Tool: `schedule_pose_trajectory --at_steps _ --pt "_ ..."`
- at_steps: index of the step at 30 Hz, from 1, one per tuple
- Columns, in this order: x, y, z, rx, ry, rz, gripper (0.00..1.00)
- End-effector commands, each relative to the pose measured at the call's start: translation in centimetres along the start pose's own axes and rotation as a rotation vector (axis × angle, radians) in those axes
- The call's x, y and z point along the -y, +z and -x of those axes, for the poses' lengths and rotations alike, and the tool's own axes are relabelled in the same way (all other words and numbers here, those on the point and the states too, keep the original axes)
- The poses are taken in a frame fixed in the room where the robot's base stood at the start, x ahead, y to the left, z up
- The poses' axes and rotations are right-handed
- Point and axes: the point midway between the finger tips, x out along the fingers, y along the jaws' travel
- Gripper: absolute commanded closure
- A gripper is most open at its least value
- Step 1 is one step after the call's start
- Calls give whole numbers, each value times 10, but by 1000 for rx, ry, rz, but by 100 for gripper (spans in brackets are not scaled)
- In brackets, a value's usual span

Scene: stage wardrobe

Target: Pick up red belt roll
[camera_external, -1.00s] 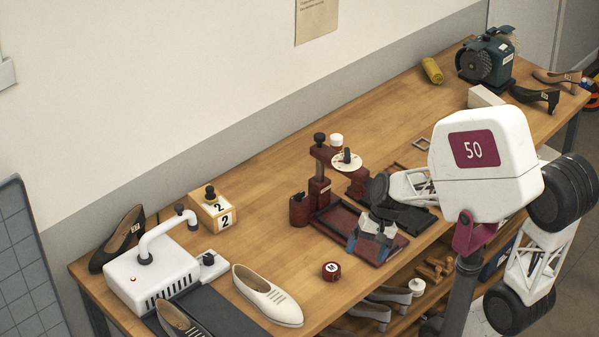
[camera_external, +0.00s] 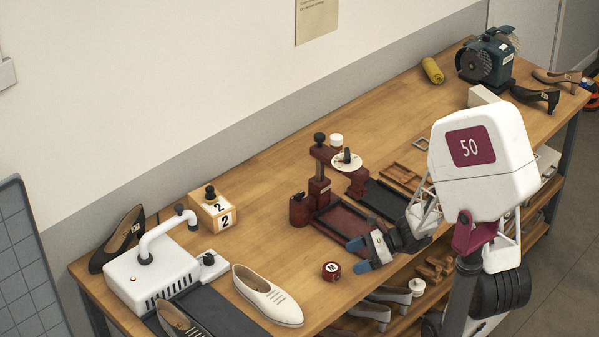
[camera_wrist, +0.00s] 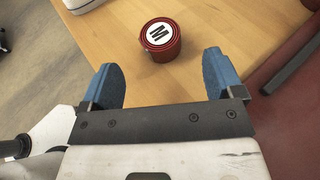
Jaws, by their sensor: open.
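The red belt roll (camera_external: 331,271) is a small red cylinder with a white top label. It lies on the workbench (camera_external: 270,170) near the front edge, left of my gripper (camera_external: 360,255). In the wrist view the roll (camera_wrist: 160,41) shows an "M" on its label and sits ahead of the two blue fingertips, in line with the gap between them. My gripper (camera_wrist: 165,78) is open and empty, and its fingers do not touch the roll.
A dark red press (camera_external: 325,190) with a tray stands just behind my gripper. A white shoe (camera_external: 266,295) lies left of the roll. A white machine (camera_external: 155,275) and a numbered wooden block (camera_external: 212,212) are farther left. Bare bench surrounds the roll.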

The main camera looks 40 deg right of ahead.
Motion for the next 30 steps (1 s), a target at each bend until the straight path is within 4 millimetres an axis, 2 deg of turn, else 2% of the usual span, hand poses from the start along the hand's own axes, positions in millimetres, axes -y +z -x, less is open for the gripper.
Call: schedule_pose_trajectory --at_steps 11,30 --pt "0 0 -1 0 0 1 13" --pt "0 0 -26 -1 1 2 13"
